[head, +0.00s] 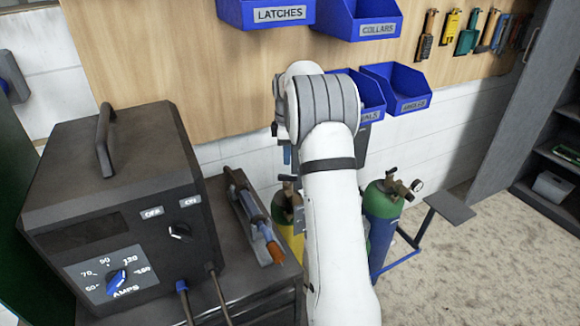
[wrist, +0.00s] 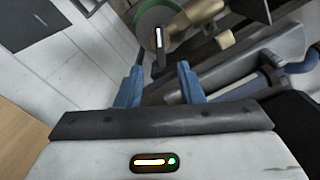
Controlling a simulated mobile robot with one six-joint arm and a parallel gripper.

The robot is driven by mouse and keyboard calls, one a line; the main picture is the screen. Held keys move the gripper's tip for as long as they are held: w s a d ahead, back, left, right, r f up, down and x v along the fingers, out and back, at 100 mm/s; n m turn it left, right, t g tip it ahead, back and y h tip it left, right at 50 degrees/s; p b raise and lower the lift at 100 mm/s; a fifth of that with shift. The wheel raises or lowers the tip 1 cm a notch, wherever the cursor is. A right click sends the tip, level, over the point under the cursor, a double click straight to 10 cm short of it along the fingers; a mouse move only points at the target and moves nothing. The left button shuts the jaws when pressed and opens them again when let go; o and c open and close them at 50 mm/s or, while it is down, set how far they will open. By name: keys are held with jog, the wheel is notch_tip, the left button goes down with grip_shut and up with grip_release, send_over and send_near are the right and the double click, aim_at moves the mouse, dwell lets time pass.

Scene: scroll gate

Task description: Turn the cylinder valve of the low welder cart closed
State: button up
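In the head view a dark welder (head: 120,210) stands on a low cart (head: 270,300) at the left. Beside the cart, partly behind my arm, is a yellow cylinder (head: 285,213) with a brownish fitting on top. Right of my arm stands a blue cylinder (head: 383,204) with a green shoulder, brass valve (head: 392,182) and gauge. In the wrist view my gripper (wrist: 158,78) has its two blue fingers apart with nothing visible between them. A brass fitting (wrist: 198,14) and a green round part (wrist: 154,22) lie beyond the fingertips; which cylinder they belong to I cannot tell. My arm hides the gripper in the head view.
A torch (head: 255,220) lies on the cart top. Blue bins (head: 405,85) hang on the wooden wall panel behind my arm. A flat dark plate (head: 450,207) stands right of the blue cylinder.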

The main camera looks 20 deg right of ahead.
aim_at(288, 175)
notch_tip(288, 175, down, 8)
jog(key=shift+r+p, duration=0.2)
jog(key=shift+p, duration=0.55)
jog(key=shift+c, duration=0.3)
grip_shut()
jog(key=shift+d+r, duration=0.1)
jog(key=shift+d, duration=0.05)
